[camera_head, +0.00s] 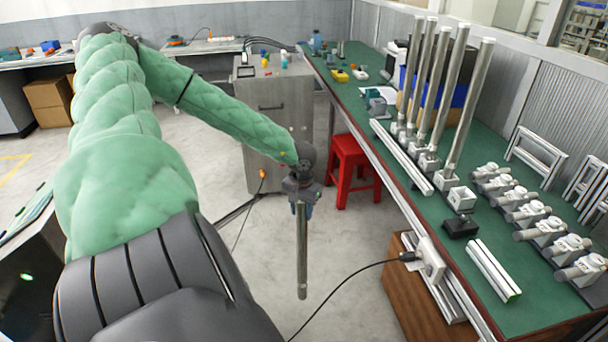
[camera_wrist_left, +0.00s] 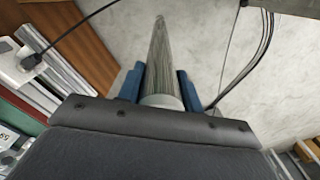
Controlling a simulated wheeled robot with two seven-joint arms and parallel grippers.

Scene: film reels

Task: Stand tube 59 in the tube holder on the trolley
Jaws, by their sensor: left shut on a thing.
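My left gripper (camera_head: 302,192) is shut on a long grey metal tube (camera_head: 302,250), which hangs almost straight down over open floor, left of the green bench. In the left wrist view, the blue fingers (camera_wrist_left: 160,88) close on both sides of the tube (camera_wrist_left: 160,55), which points away from the gripper. I cannot read a number on the tube. A white block with an empty-looking top (camera_head: 461,198) stands on the bench in front of several upright tubes in similar blocks. I cannot tell for sure which thing is the trolley or its tube holder. My right gripper is not in view.
The green bench (camera_head: 520,275) runs along the right with several clamp-like fittings and loose bars. A red stool (camera_head: 352,165) stands beside it. A grey cabinet (camera_head: 275,120) with small items on top is behind my gripper. A black cable crosses the floor near the tube.

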